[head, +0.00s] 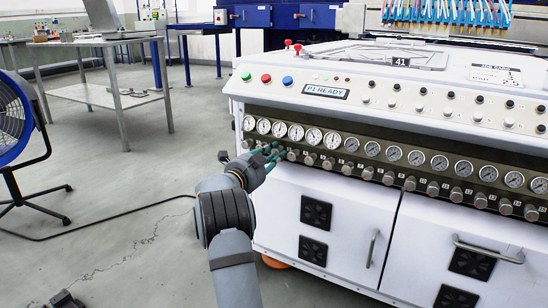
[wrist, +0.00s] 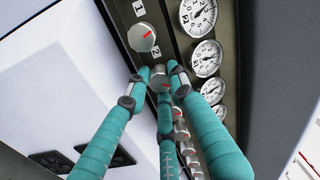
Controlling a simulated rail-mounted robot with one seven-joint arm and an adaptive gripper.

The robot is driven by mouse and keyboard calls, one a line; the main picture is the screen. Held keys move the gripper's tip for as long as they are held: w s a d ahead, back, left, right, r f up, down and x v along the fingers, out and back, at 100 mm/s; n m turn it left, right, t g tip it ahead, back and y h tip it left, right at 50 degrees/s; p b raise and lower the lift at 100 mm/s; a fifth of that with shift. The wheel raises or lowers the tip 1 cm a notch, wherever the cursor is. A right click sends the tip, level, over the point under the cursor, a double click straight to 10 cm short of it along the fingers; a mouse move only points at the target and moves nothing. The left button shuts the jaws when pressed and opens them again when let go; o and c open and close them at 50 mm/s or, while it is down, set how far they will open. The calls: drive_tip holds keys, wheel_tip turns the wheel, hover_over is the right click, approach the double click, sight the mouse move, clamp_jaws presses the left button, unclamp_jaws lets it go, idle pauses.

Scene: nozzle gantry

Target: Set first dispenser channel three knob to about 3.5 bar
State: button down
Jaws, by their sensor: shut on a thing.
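The row of silver pressure knobs runs along the dark panel under the round white gauges on the front of the white dispenser cabinet (head: 330,97). My gripper (head: 272,156), with teal fingers, is at the left end of this row. In the wrist view my gripper (wrist: 159,71) is shut around a silver knob (wrist: 158,82), mostly hidden by the fingers. A free knob (wrist: 142,37) with a red mark is just above it, with small 1 and 2 labels nearby. I cannot tell the held knob's channel for sure. The gauge beside it (wrist: 206,58) has a needle I cannot read exactly.
More gauges and knobs continue to the right, close together, such as the knob (head: 410,184). The sign on the sloped top (head: 326,91) reads P1 READY. A blue fan (head: 14,118) stands at far left. The floor left of the cabinet is mostly clear.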

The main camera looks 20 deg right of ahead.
drive_tip(key=shift+d, duration=0.1)
drive_tip(key=c, duration=1.8)
unclamp_jaws()
drive_tip(key=shift+s, duration=0.1)
drive_tip(key=v, duration=1.2)
drive_tip(key=x, duration=1.2)
